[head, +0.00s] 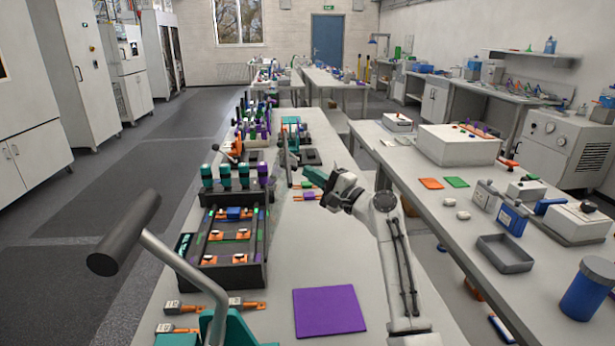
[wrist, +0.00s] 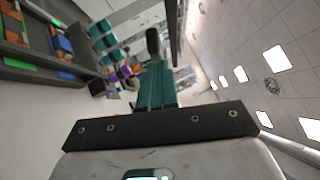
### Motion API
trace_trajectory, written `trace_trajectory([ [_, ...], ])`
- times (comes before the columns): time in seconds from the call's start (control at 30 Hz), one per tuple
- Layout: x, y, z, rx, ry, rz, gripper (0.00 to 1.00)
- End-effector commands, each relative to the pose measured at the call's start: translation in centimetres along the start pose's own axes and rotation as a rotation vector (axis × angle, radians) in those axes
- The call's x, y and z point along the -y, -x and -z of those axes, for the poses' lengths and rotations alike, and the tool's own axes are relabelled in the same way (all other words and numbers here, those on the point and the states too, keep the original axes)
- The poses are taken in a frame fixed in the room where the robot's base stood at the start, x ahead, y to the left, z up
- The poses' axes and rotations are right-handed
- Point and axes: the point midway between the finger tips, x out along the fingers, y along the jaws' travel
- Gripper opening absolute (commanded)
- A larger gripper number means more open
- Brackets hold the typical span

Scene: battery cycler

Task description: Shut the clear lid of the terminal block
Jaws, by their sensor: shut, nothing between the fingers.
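My gripper (head: 310,170) has teal fingers, pressed together and empty, above the bench beside an upright grey, thin piece (head: 286,155). This piece may be the raised clear lid seen nearly edge-on; I cannot tell for sure. Its base stands near small red and green parts (head: 307,190), possibly the terminal block. In the wrist view the closed fingers (wrist: 156,82) point at a black knob (wrist: 152,42), with a pale see-through panel (wrist: 138,22) behind it. The fingers hide part of that area. Whether they touch the panel cannot be told.
A black tray with orange terminals (head: 258,274) and a row of teal-topped clamps (head: 225,178) stand to the left. A large black-handled lever (head: 125,235) rises in the foreground. A purple mat (head: 329,312) lies on the bench, with free room around it.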

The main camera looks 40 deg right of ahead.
Motion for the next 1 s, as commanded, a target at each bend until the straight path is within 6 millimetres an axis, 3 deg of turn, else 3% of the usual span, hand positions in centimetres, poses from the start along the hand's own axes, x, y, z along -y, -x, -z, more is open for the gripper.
trace_trajectory([
  [0.67,0.6,-0.2,-0.2,0.000,0.015,-0.014,0.00],
  [1.0,2.0,-3.7,-2.3,0.002,0.144,-0.142,0.00],
])
